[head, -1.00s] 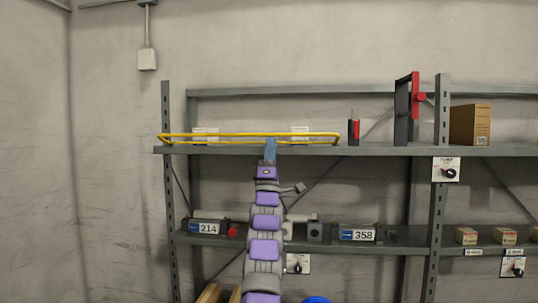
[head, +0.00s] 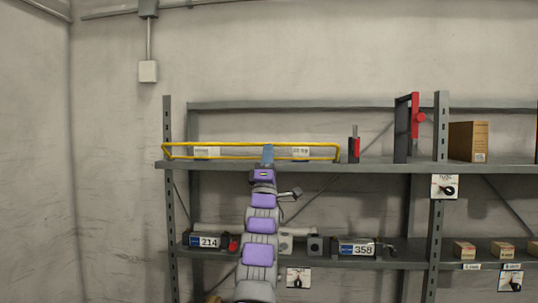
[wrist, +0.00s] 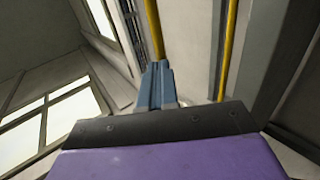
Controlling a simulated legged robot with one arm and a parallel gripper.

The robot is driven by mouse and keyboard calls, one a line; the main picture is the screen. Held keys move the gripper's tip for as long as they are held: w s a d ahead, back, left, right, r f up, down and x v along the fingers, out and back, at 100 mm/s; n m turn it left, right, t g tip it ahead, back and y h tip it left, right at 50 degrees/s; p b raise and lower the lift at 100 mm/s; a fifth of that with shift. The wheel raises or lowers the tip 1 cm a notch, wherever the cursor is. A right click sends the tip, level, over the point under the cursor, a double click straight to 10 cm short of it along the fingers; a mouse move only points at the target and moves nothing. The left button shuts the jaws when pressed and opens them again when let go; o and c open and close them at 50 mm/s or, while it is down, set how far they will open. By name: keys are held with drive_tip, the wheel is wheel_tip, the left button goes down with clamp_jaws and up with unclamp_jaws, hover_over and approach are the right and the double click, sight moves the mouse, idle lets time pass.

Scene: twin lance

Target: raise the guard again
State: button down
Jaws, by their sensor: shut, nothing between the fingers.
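The guard is a long, low yellow bar frame (head: 215,144) along the front of the top shelf at the left. Its lower bar lies close to the shelf edge and its upper bar is a little above, so it looks only slightly raised. My gripper (head: 268,154) is in front of it near the middle, fingers pointing up, the tips about level with the upper bar. In the wrist view the shut blue-grey fingers (wrist: 157,85) are empty. One yellow bar (wrist: 152,25) passes at their tips, perhaps touching; another runs to the right.
White labels (head: 206,152) show behind the guard. A red-handled part (head: 354,148) and a tall dark frame with a red piece (head: 415,115) stand to its right, then a cardboard box (head: 468,141). The lower shelf holds numbered units (head: 357,248).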

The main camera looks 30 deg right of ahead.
drive_tip(key=w+d+r+g+y+p, duration=0.2)
drive_tip(key=w+r+g+y+p, duration=0.2)
drive_tip(key=g+p, duration=0.6)
wheel_tip(320, 180, up, 3)
drive_tip(key=y+p, duration=0.3)
drive_tip(key=p, duration=0.5)
drive_tip(key=shift+w+d+f+g, duration=0.15)
drive_tip(key=shift+w+d+g, duration=0.15)
drive_tip(key=shift+d+g, duration=0.1)
drive_tip(key=shift+w+f+y+p, duration=0.15)
drive_tip(key=shift+y+p, duration=0.15)
drive_tip(key=shift+p, duration=0.15)
drive_tip(key=shift+a+f, duration=0.1)
drive_tip(key=shift+a, duration=0.05)
